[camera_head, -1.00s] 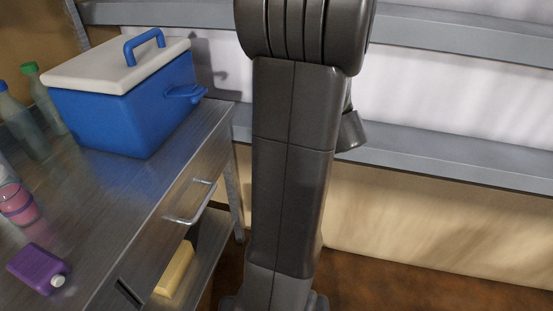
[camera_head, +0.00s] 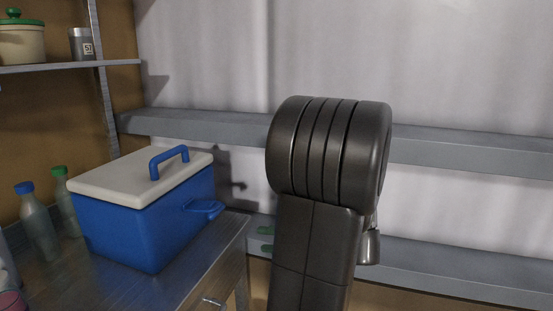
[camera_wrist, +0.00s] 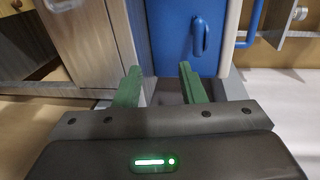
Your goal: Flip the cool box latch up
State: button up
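The cool box (camera_head: 140,234) is blue with a cream lid (camera_head: 142,178) and a blue carry handle (camera_head: 169,162) on top. It stands upright on the metal table, lid closed. A blue loop-shaped part (camera_head: 203,209) sticks out of its right side; I cannot tell whether this is the latch or a side handle. In the wrist view a blue loop (camera_wrist: 201,36) lies on the blue box wall (camera_wrist: 172,28), beyond the fingers. My gripper (camera_wrist: 158,86) is open and empty, its green fingers apart and short of the box. Its green fingertips (camera_head: 265,238) also show right of the box.
Bottles with blue (camera_head: 39,228) and green (camera_head: 66,202) caps stand left of the box. The metal table (camera_head: 205,266) ends just right of it. A rail (camera_head: 460,152) runs along the wall behind. A shelf (camera_head: 50,68) upper left holds a jar and a canister.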

jog(key=w+a+r+y, duration=0.2)
jog(key=w+a+r, duration=0.1)
jog(key=a, duration=0.3)
jog(key=shift+r, duration=0.55)
jog(key=shift+d, duration=0.1)
